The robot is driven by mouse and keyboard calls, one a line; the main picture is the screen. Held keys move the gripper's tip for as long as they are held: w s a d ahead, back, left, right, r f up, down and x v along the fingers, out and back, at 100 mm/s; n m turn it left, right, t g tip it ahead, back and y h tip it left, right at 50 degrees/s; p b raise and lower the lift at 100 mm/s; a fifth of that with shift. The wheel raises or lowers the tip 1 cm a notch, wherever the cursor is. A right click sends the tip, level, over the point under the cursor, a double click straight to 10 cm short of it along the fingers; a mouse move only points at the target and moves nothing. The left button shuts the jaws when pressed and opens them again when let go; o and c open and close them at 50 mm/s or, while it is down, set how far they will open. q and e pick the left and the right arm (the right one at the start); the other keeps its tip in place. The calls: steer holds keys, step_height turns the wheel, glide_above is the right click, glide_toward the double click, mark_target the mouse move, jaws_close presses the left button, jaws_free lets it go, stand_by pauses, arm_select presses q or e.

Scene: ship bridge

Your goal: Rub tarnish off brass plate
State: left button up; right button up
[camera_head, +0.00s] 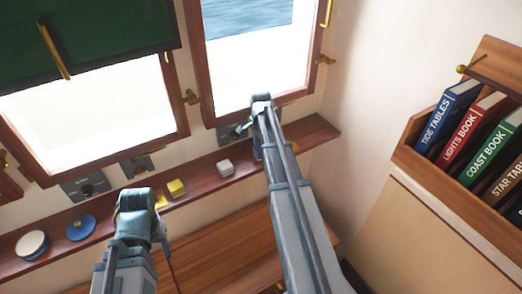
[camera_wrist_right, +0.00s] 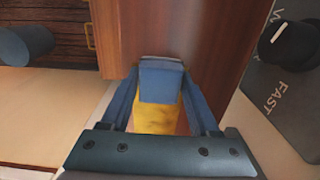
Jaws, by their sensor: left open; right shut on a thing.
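I cannot tell whether either is the brass plate.
The wooden shelf (camera_head: 205,182) runs below the windows. It holds a white block (camera_head: 225,168), a blue round tin (camera_head: 81,227) and a cream round tin (camera_head: 32,245). A dial panel marked FAST (camera_wrist_right: 285,75) lies right of my right gripper. A bookrack (camera_head: 452,190) is at the right.

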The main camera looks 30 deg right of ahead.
steer(key=shift+d, duration=2)
steer(key=shift+d+r, duration=0.1)
steer(key=shift+d, duration=1.65)
steer(key=shift+d, duration=0.15)
steer(key=shift+d, duration=1.7)
